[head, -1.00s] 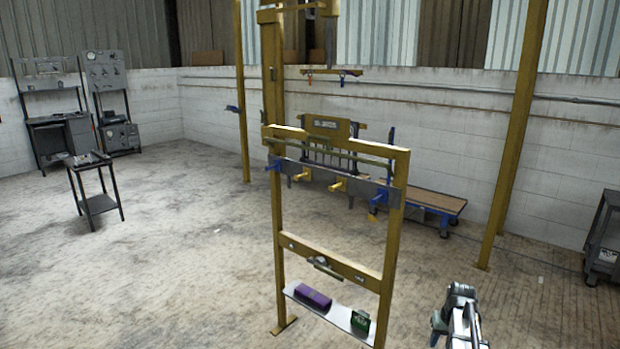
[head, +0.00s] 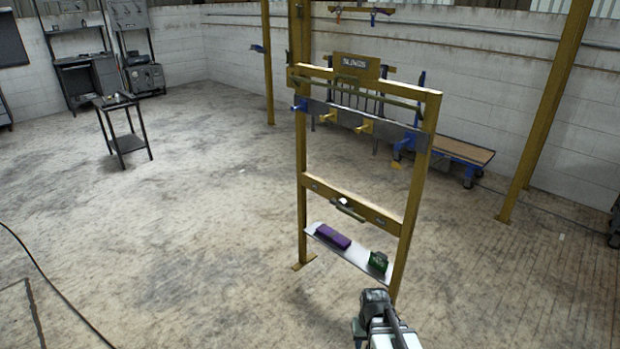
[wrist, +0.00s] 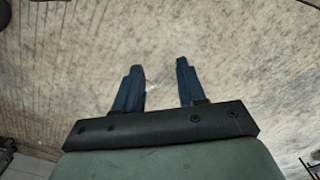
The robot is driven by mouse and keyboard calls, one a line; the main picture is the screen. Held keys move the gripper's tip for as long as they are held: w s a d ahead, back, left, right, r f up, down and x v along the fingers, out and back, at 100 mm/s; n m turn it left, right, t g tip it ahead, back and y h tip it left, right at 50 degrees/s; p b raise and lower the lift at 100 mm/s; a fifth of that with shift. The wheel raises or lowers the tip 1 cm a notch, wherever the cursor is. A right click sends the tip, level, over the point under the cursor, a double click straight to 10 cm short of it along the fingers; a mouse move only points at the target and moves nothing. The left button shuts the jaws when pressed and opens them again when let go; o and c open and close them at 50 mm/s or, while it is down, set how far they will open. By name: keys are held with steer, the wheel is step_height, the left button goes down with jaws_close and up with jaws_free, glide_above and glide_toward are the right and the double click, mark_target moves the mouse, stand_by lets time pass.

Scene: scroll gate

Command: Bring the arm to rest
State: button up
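My gripper (wrist: 158,85) shows in the wrist view with its two dark blue fingers apart and nothing between them. Bare concrete floor lies beyond the fingertips. In the head view my arm's end (head: 380,320) is at the bottom, just right of centre, in front of the yellow frame's right leg. The fingers cannot be made out clearly there.
A yellow gate frame (head: 352,190) stands ahead, with yellow and blue pegs on its upper bar. Its low shelf (head: 350,259) holds a purple block (head: 332,236) and a green box (head: 378,262). A small dark table (head: 127,142) stands back left.

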steer(key=s+f+g, duration=0.3)
steer(key=s+f, duration=0.7)
steer(key=s, duration=0.4)
steer(key=s+f+g, duration=0.3)
steer(key=s+f, duration=0.7)
steer(key=s, duration=0.5)
steer(key=shift+s+d+g, duration=0.15)
steer(key=shift+d+g, duration=0.05)
steer(key=shift+g, duration=0.2)
